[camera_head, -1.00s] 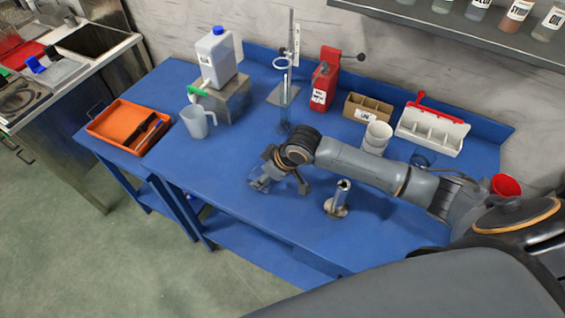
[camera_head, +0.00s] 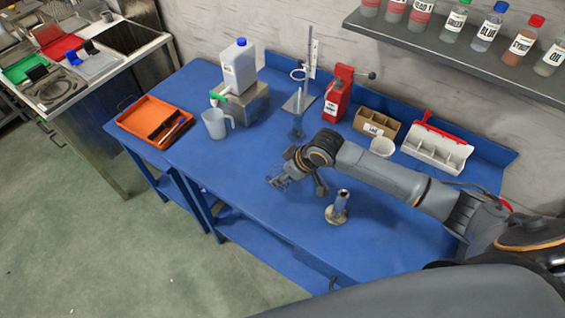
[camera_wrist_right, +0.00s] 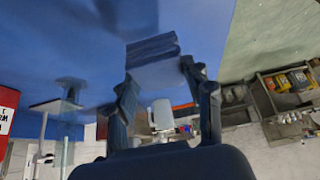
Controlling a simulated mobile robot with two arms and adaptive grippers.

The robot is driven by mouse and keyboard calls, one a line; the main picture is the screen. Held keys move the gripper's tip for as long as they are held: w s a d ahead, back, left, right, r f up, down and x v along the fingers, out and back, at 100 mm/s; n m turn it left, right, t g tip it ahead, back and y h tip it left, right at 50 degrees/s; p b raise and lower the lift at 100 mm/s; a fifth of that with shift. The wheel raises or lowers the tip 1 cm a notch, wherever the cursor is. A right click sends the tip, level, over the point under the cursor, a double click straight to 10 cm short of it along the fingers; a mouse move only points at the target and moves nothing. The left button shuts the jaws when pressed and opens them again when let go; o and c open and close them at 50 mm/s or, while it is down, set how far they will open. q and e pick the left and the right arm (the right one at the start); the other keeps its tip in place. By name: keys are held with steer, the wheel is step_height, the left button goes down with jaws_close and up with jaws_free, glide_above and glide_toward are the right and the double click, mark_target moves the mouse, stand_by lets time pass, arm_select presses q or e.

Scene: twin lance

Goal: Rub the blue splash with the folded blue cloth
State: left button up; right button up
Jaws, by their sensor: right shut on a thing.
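My right gripper (camera_head: 283,178) is low over the front middle of the blue bench. In the right wrist view the gripper (camera_wrist_right: 158,76) is shut on the folded blue cloth (camera_wrist_right: 152,48), a layered grey-blue pad held between the fingertips. The cloth is hard to make out in the head view. It is at or close to the bench top; I cannot tell whether it touches. I cannot make out the blue splash against the blue bench. My left gripper is not in view.
A clear jug (camera_head: 217,124), an orange tray (camera_head: 138,115) and a jerrycan (camera_head: 239,66) are to the left. The bench's front left is clear.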

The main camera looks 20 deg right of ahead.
steer(key=shift+r+p, duration=1)
steer(key=shift+r, duration=0.25)
